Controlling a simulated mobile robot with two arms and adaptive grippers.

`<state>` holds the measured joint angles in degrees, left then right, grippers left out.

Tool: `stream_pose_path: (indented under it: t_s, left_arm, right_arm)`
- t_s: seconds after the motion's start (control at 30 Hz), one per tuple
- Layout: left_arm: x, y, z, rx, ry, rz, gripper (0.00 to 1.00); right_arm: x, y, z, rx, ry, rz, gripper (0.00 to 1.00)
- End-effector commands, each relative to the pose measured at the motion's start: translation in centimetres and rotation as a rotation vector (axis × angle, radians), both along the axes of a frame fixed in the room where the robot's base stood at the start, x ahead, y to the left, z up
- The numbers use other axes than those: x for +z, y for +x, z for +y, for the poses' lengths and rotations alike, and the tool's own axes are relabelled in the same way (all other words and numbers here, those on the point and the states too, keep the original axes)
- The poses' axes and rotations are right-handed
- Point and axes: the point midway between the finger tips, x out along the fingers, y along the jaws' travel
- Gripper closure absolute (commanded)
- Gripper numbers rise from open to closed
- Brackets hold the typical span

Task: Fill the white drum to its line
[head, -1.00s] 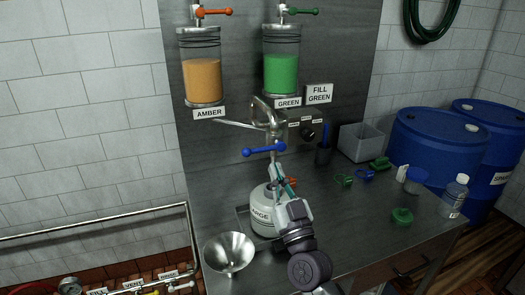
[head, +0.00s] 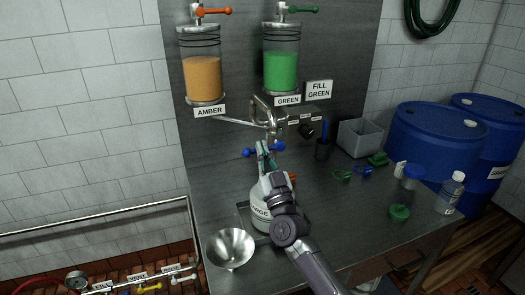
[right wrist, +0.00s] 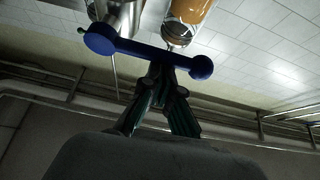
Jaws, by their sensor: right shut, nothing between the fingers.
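The white drum (head: 260,210) stands on the bench below the spout, partly hidden by my right arm. My right gripper (head: 262,146) is shut and empty, its tips at the middle of the blue valve handle (head: 278,147). In the right wrist view the blue handle (right wrist: 150,53) lies across just beyond the gripper's tips (right wrist: 163,68); I cannot tell if they touch. The amber tank (head: 202,78) and the green tank (head: 281,70) hang on the panel, with an orange and a green handle above. A sign (head: 318,91) reads FILL GREEN. My left gripper is out of view.
A steel funnel (head: 231,248) sits left of the drum at the bench's front. Blue barrels (head: 430,145) are beyond.

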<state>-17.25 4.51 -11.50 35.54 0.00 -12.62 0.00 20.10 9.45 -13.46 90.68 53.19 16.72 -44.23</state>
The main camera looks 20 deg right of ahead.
Motion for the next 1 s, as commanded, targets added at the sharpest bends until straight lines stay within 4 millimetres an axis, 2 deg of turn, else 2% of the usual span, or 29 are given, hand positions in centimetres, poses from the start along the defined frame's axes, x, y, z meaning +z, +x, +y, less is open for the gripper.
stream_pose_path:
  t_s: [0.4,1.0]
  left_arm:
    - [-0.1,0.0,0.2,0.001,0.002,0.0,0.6]
    - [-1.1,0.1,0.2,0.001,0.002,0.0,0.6]
  right_arm:
    - [-0.1,0.0,0.0,0.0,-0.009,0.0,1.0]
    - [-1.1,0.0,0.1,-0.001,-0.147,-0.004,1.0]
